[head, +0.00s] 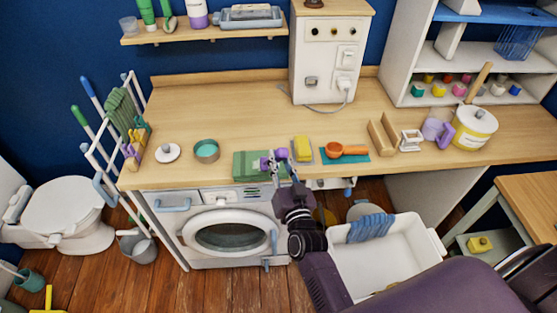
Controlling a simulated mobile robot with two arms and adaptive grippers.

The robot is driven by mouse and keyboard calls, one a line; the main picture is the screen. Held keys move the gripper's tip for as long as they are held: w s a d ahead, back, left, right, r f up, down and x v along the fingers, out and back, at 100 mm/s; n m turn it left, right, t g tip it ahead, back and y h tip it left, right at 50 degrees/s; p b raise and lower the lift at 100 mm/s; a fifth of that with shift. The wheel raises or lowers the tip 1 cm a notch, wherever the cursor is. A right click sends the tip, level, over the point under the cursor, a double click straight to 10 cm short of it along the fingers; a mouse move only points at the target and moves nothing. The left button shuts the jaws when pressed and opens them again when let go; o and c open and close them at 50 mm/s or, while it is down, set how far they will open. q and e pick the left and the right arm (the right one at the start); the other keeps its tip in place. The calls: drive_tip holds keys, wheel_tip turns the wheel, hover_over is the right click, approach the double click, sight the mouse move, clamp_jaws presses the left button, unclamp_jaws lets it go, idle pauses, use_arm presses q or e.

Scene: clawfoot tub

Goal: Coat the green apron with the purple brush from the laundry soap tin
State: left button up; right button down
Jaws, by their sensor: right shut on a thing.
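A folded green apron (248,170) lies near the front edge of the wooden counter, above the washing machine. A round open tin (206,151) with teal contents, apparently the laundry soap tin, stands just left of it. My right gripper (276,165) reaches in from below and is shut on the purple brush (282,154). The brush is at the right part of the apron; whether it touches the cloth I cannot tell. The gripper hides part of the brush and the apron's right end. My left gripper is not in view.
A white round lid (167,153) lies left of the tin. A yellow sponge (303,149) and an orange scoop (346,150) on a teal mat (345,158) sit close right of the apron. The counter behind is mostly clear. A white basin (383,266) stands below.

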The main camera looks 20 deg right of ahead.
idle(0.5)
drive_tip(key=shift+w+d, duration=0.1)
drive_tip(key=shift+d, duration=0.7)
drive_tip(key=shift+w+d+f, duration=0.1)
drive_tip(key=shift+d, duration=0.6)
drive_tip(key=shift+d+n, duration=0.3)
drive_tip(key=shift+d, duration=0.15)
